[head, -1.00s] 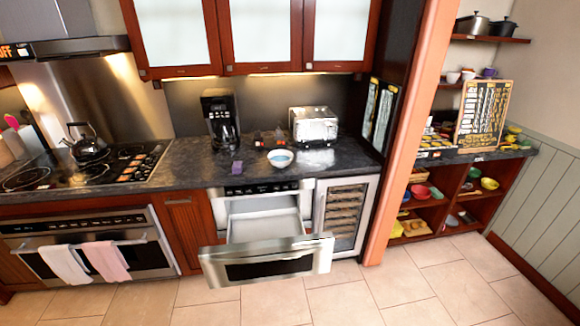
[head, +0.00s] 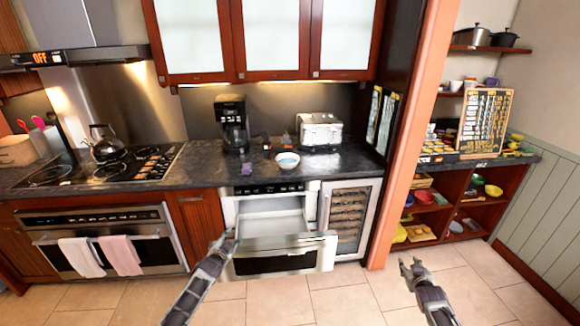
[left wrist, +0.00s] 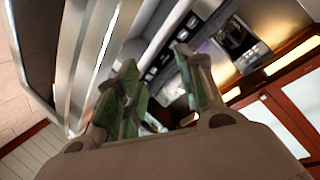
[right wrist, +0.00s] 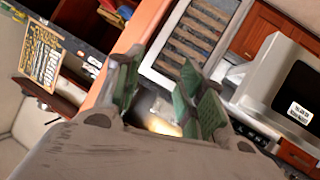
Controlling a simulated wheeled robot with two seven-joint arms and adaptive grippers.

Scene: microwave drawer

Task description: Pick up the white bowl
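The white bowl (head: 287,160) stands upright on the dark countertop, in front of the toaster, with something blue inside it. My left gripper (head: 224,240) is in front of the open microwave drawer, below and left of the bowl. In the left wrist view its green-padded fingers (left wrist: 162,95) stand apart with nothing between them. My right gripper (head: 410,264) is over the floor, right of the wine cooler and well away from the bowl. In the right wrist view its fingers (right wrist: 158,100) are apart and empty. I cannot make out the bowl in either wrist view.
The microwave drawer (head: 285,257) is pulled out below the bowl. A toaster (head: 319,131), a coffee maker (head: 232,125) and a small purple item (head: 247,170) stand on the counter (head: 205,165). A wine cooler (head: 350,218) is to the right. Floor in front is mostly clear.

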